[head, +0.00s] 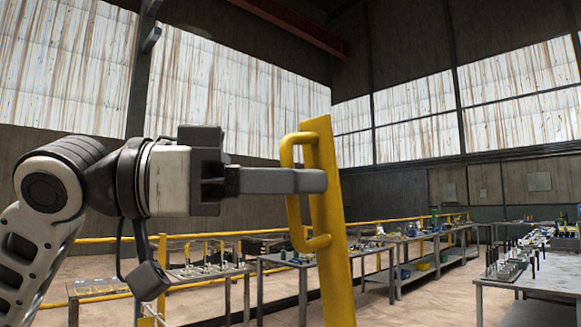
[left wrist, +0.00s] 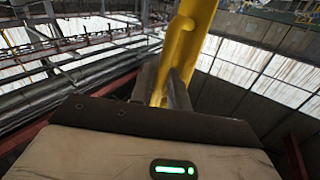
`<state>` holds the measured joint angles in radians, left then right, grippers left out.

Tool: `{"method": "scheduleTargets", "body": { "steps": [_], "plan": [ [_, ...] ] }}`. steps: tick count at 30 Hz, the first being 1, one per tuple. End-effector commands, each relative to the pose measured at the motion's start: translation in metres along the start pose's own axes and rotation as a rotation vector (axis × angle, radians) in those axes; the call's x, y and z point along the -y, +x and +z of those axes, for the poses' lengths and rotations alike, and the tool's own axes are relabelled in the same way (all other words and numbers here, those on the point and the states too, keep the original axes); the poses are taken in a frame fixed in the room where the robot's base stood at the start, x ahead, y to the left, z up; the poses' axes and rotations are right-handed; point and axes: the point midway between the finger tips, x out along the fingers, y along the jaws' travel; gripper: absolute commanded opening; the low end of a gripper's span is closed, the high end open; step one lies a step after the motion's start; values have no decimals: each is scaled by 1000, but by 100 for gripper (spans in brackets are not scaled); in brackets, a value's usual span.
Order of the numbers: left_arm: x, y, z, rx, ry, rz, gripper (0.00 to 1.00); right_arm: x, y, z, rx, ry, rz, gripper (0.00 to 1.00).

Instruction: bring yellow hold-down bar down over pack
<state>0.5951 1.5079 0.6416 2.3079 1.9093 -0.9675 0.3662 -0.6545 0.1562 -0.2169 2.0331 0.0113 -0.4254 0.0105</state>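The yellow hold-down bar (head: 335,250) stands raised and nearly upright in the middle of the head view, its lower end cut off by the bottom edge. A yellow D-shaped handle (head: 294,220) is fixed to its left side. My left gripper (head: 312,181) reaches in from the left, its fingers level across the handle's grip. In the left wrist view the bar (left wrist: 197,12) rises at the top, and the handle (left wrist: 172,55) runs down between the two dark fingers, which look closed on it. The pack is not in view. My right gripper is not in view.
A grey workbench (head: 545,278) with several upright rods and parts stands at the right. More benches (head: 270,257) with small items stand behind, along yellow railings (head: 180,236). The space around the bar's upper part looks clear.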

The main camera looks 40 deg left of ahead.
Motion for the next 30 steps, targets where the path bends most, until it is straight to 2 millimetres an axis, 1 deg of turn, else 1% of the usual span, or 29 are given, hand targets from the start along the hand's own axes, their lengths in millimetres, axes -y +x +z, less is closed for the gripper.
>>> {"method": "scheduleTargets", "body": {
  "steps": [8,9,10,16,20,23,26,30],
  "plan": [
    [0,1,0,0,0,0,17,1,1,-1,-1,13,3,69],
    [0,1,0,0,0,0,6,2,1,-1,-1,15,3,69],
    [0,1,0,0,0,0,0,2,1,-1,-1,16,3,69],
    [0,2,0,0,-1,0,0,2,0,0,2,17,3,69],
    [3,5,-3,9,-7,0,0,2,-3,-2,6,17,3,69],
    [9,13,-6,24,-18,1,0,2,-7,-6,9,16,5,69],
    [18,25,-9,50,-32,2,0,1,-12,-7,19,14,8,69],
    [35,50,-12,102,-63,3,0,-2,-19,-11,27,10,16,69]
  ]
}}
